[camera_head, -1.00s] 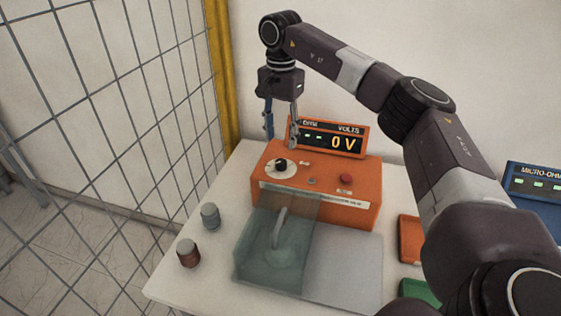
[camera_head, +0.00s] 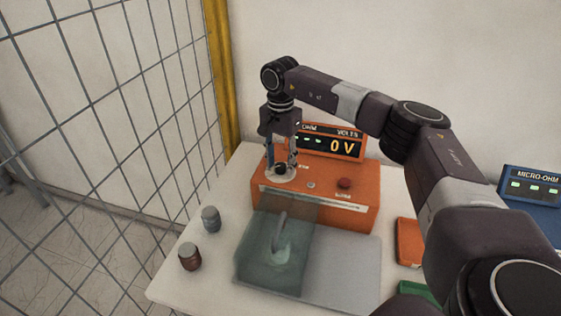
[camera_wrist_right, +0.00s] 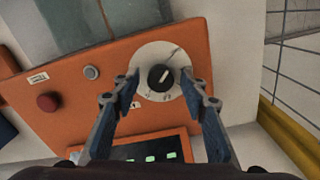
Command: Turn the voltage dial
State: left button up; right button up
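The voltage dial (camera_head: 280,171) is a black knob with a light pointer on a round pale scale, on top of the orange box (camera_head: 335,215). In the right wrist view the knob (camera_wrist_right: 161,78) sits between the two fingers. My right gripper (camera_head: 281,166) points down over the dial with its fingers apart. In the right wrist view the gripper (camera_wrist_right: 159,88) shows a visible gap on both sides of the knob, over the scale plate. The display (camera_head: 342,147) on the box reads 0 V. My left gripper is not in view.
A red button (camera_head: 344,183) and a small grey button (camera_head: 311,185) sit right of the dial. A translucent cover (camera_head: 275,255) stands in front of the box. Two small cylinders, grey (camera_head: 210,219) and brown (camera_head: 190,257), stand on the left. A wire fence (camera_head: 110,120) borders the left.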

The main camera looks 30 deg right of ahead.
grip_shut()
